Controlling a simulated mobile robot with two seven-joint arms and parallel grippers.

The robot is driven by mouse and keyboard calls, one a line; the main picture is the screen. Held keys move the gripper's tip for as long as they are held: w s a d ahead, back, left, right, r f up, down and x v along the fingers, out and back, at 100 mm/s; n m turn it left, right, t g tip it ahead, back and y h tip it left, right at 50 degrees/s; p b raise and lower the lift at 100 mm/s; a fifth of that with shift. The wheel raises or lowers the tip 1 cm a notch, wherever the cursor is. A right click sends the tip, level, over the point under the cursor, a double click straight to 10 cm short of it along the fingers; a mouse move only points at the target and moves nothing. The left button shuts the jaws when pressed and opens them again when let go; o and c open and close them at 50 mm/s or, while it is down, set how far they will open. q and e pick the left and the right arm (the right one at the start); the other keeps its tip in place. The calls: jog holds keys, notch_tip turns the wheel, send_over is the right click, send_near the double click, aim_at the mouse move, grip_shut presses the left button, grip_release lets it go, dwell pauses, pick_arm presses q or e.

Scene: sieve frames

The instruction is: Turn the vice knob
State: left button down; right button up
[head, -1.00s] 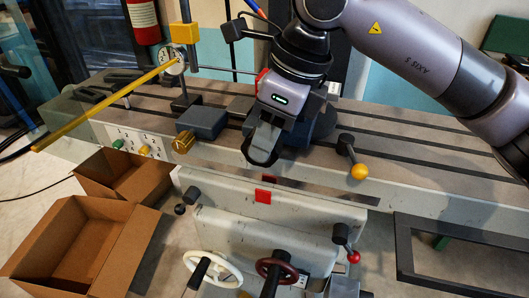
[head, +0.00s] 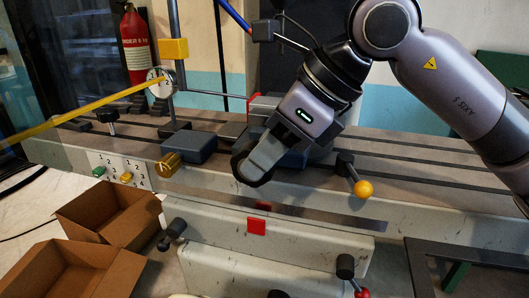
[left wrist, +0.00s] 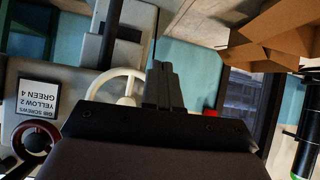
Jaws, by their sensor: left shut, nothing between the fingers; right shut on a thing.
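The blue-grey vice (head: 293,158) stands on the long machine table in the head view, partly behind my right gripper. My right gripper (head: 250,170) slants down and to the left in front of it, its fingers shut at the vice's front side. The fingers cover the vice knob, so I cannot make out its shape or angle. My left gripper (left wrist: 163,75) shows only in the left wrist view, with its dark fingers shut together and empty, in front of a white handwheel (left wrist: 122,88).
A blue block with a brass knob (head: 168,165) is left of the vice. A yellow-ended lever (head: 362,188) stands right of it. Cardboard boxes (head: 95,268) are at lower left. A dial gauge (head: 159,84) and a yellow bar (head: 75,112) are at upper left.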

jog(key=shift+r, duration=0.15)
jog(key=o, duration=1)
jog(key=shift+c, duration=0.2)
jog(key=v, duration=0.7)
jog(key=shift+p, duration=0.35)
